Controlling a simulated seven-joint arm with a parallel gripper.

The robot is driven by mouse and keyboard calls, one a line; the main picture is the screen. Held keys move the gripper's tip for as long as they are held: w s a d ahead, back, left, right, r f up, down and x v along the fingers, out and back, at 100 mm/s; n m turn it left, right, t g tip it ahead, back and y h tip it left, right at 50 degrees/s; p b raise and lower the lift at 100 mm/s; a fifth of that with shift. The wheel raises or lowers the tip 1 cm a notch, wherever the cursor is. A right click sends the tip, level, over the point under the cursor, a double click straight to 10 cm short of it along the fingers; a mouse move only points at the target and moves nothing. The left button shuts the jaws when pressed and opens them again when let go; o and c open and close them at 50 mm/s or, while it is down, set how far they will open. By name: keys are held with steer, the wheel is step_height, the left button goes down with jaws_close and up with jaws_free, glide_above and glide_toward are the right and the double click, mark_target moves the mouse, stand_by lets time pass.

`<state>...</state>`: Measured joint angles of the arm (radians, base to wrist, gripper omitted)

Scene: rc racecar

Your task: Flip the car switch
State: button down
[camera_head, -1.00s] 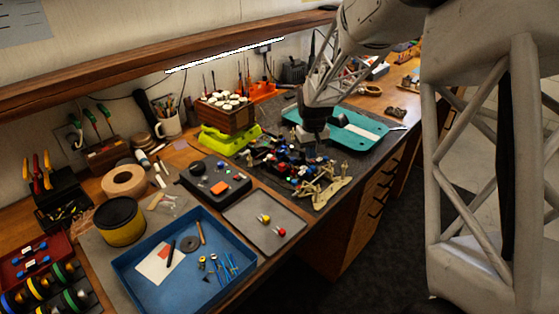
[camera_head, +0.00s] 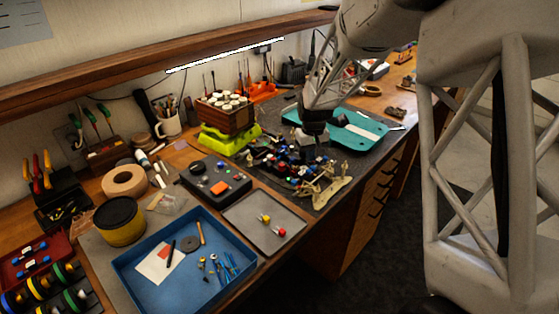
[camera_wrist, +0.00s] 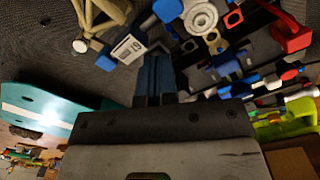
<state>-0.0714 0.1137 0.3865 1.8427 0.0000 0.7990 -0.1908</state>
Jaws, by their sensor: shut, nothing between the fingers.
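The car (camera_head: 295,165) is an open chassis with blue, red, black and tan parts, on the dark mat in the middle of the bench. In the wrist view its parts (camera_wrist: 202,16) fill the top, with a white labelled block (camera_wrist: 128,48) just left of the fingers. My gripper (camera_wrist: 154,62) is shut and empty, its fingers pointing down among the car's parts. I cannot tell whether they touch anything. In the head view my gripper hides part of the car's far side. I cannot make out the switch for certain.
A teal car body shell (camera_head: 350,133) lies behind the car. A black controller (camera_head: 215,180), a grey tray (camera_head: 262,236) and a blue tray (camera_head: 150,295) are in front and left. The bench's edge is at right.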

steer(key=shift+f, duration=0.65)
stand_by(0.6)
steer(key=shift+r, duration=3.5)
steer(key=shift+s+d+r, duration=0.1)
steer(key=shift+s+r, duration=0.25)
steer(key=shift+r, duration=0.05)
steer(key=s+d+r+m+t, duration=0.15)
steer(key=s+r, duration=0.25)
steer(key=s, duration=0.6)
steer(key=s+d+r, duration=0.2)
steer(key=s+r, duration=0.3)
steer(key=s, duration=0.5)
steer(key=s+d+r+m+t, duration=0.1)
steer(key=s+r, duration=0.3)
steer(key=s, duration=0.6)
steer(key=s+f, duration=0.1)
steer(key=s, duration=1.1)
steer(key=shift+d+m, duration=0.35)
steer(key=shift+d, duration=0.1)
